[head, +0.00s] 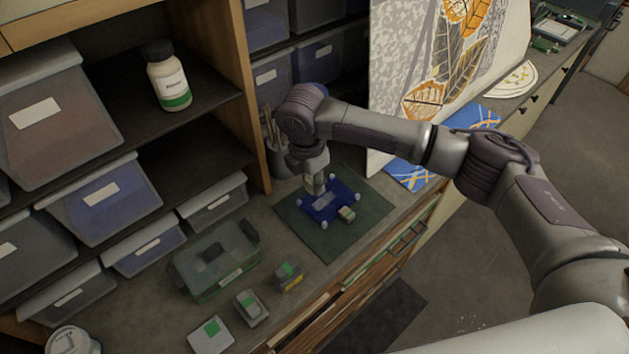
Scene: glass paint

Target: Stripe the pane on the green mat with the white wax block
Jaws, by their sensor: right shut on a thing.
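The green mat (360,228) lies on the worktop by the shelf divider. On it is a deep blue pane (346,192) with pale round knobs at its corners and a paler patch near its middle. My right gripper (316,188) points down over the back left part of the pane. It is shut on a small pale thing, mostly hidden by the fingers, which may be the white wax block. I cannot tell whether that thing touches the pane. My left gripper is out of view.
A clear green-tinted box (207,279) stands left of the mat. Several small green-labelled blocks, one at the front (211,336), lie before it. A cup of tools (281,160) stands behind the mat, close to my gripper. A patterned panel (439,60) leans at right.

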